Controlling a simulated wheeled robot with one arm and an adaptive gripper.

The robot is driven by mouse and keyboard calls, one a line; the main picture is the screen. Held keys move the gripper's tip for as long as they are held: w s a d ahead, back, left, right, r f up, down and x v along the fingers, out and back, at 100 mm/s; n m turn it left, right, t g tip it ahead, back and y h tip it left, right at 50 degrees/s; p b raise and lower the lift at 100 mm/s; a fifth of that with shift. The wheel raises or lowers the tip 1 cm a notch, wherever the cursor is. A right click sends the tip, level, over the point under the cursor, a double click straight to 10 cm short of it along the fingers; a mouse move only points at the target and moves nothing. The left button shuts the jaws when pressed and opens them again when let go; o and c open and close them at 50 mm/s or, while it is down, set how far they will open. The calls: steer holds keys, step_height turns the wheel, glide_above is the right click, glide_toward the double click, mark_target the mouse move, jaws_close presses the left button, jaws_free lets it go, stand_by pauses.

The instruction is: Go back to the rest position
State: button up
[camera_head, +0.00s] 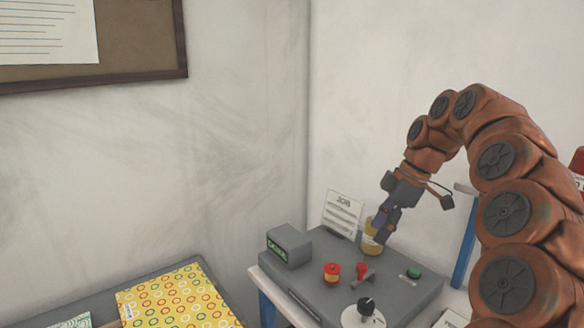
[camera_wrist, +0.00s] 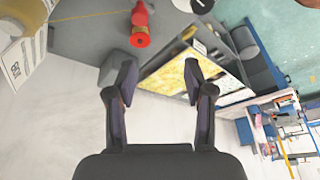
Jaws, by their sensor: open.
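My gripper (camera_head: 388,222) is over the back of the grey bench in the head view, at the end of my bent arm. In the wrist view its two fingers (camera_wrist: 160,86) stand apart with nothing between them. In the head view a yellow spool-like item (camera_head: 371,240) stands just behind the fingers and is partly hidden by them; whether they touch cannot be told there. In the wrist view a yellowish round item (camera_wrist: 25,20) is at the top left, apart from the fingers.
The grey bench carries a display box (camera_head: 288,246), a JOB card (camera_head: 342,212), a red button (camera_head: 332,272), a red lever (camera_head: 362,271), a green button (camera_head: 414,271) and a black knob (camera_head: 366,304). White walls stand close behind.

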steer(key=s+a+m+g+h+p, duration=0.1)
steer(key=s+a+m, duration=0.2)
steer(key=s, duration=0.5)
steer(key=s+a+m+h+p, duration=0.1)
steer(key=s+a+m, duration=0.1)
steer(key=s+a, duration=0.35)
steer(key=s+d+f+m, duration=0.2)
steer(key=s+f+m, duration=0.1)
steer(key=s, duration=0.4)
steer(key=s+d+f+m+h+p, duration=0.1)
steer(key=s+f+m, duration=0.3)
steer(key=s, duration=0.4)
steer(key=s+d+f+m+g+h, duration=0.1)
steer(key=s+d+f+m, duration=0.1)
steer(key=s+f, duration=0.3)
steer(key=s+m, duration=0.1)
steer(key=s, duration=0.2)
steer(key=shift+s+d+m, duration=0.2)
steer(key=shift+d+m, duration=0.1)
